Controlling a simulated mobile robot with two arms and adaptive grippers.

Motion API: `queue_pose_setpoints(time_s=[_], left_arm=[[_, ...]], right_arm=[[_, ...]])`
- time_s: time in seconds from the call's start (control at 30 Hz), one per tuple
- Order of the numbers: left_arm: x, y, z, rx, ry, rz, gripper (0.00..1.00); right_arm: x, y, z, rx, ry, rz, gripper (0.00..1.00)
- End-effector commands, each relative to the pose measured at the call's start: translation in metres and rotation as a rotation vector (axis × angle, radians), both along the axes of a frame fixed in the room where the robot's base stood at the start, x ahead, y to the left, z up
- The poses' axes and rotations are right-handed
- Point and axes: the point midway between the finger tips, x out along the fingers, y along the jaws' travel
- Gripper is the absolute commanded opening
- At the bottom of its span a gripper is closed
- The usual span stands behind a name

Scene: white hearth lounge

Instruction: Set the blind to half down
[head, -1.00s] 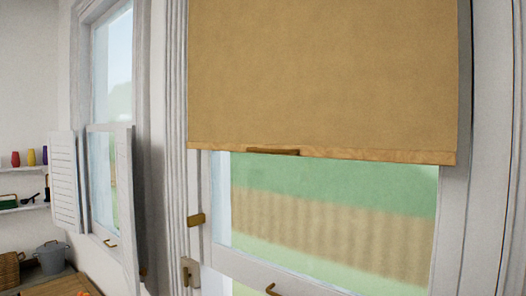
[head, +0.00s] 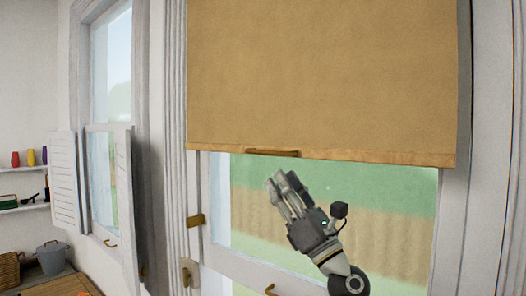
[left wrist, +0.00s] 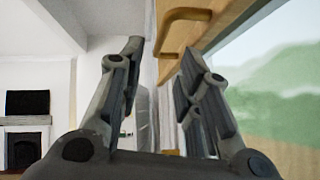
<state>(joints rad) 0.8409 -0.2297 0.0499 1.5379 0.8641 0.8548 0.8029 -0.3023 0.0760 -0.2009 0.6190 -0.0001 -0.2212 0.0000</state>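The tan roller blind (head: 320,75) hangs over the upper part of the window in the head view. A wooden bar (head: 380,157) runs along its lower edge. A small brown handle (head: 272,153) sits on that bar, left of its middle. My left gripper (head: 279,180) is just below the handle in the head view, fingers pointing up. In the left wrist view my left gripper (left wrist: 160,55) is open, with nothing between its fingers. There the handle (left wrist: 185,22) shows beyond the fingertips, up and to the right, apart from them. My right gripper is out of view.
The window frame (head: 453,230) has a brass latch (head: 195,220) on its left side and a small pull (head: 270,290) low down. To the left are an open white shutter (head: 64,182), a second window, shelves with jars and a grey bucket (head: 52,257).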

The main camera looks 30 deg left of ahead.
Motion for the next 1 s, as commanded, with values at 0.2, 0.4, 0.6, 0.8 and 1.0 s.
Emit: queue_pose_setpoints(time_s=[0.2, 0.4, 0.6, 0.8, 1.0], left_arm=[[0.007, 0.027, 0.034, 0.005, 0.002, 0.004, 0.32], [0.013, 0.05, 0.056, 0.005, 0.002, 0.003, 0.32], [0.018, 0.064, 0.067, 0.005, 0.003, 0.001, 0.32], [0.019, 0.067, 0.068, 0.005, 0.003, 0.001, 0.32], [0.019, 0.067, 0.068, 0.005, 0.003, 0.001, 0.29]], right_arm=[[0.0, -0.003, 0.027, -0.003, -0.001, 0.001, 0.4], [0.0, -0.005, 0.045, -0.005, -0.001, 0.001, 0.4], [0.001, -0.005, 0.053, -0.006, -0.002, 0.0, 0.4], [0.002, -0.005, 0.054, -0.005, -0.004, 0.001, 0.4], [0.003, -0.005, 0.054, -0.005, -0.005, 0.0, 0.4]])
